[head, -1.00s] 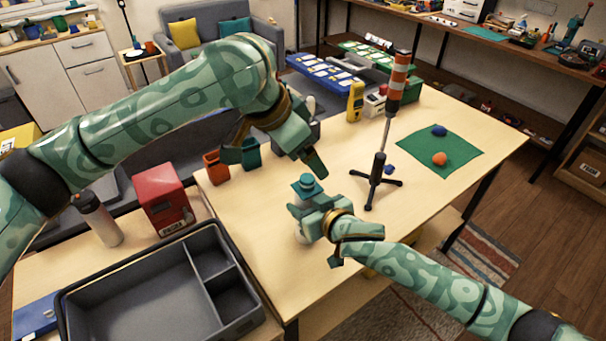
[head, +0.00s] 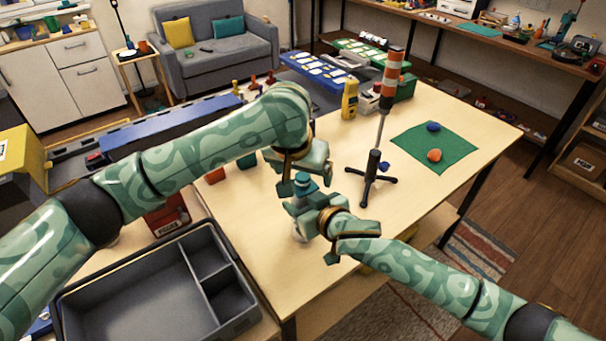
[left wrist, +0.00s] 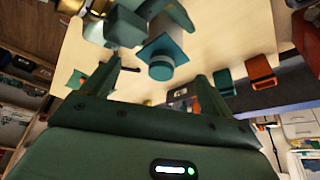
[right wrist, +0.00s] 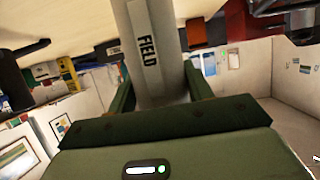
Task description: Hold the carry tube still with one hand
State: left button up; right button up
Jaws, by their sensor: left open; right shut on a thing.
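The carry tube is a pale grey upright cylinder marked FIELD (right wrist: 150,50) with a teal cap (head: 305,181); its lower part (head: 299,231) shows on the wooden table in the head view. My right gripper (head: 306,208) is shut around the tube's upper part, below the cap; the tube passes between its fingers in the right wrist view. My left gripper (head: 308,177) is open above and around the cap. The left wrist view shows the cap (left wrist: 160,68) between the spread left fingers, and I cannot tell whether they touch it.
A black tripod stand (head: 372,175) with an orange-and-white striped top stands right of the tube. A green mat (head: 455,148) holds a blue and an orange item. A grey divided tray (head: 130,300) is at front left. A yellow device (head: 349,99) stands behind.

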pick_arm(q)
jog(key=shift+x, duration=1.25)
jog(key=c, duration=1)
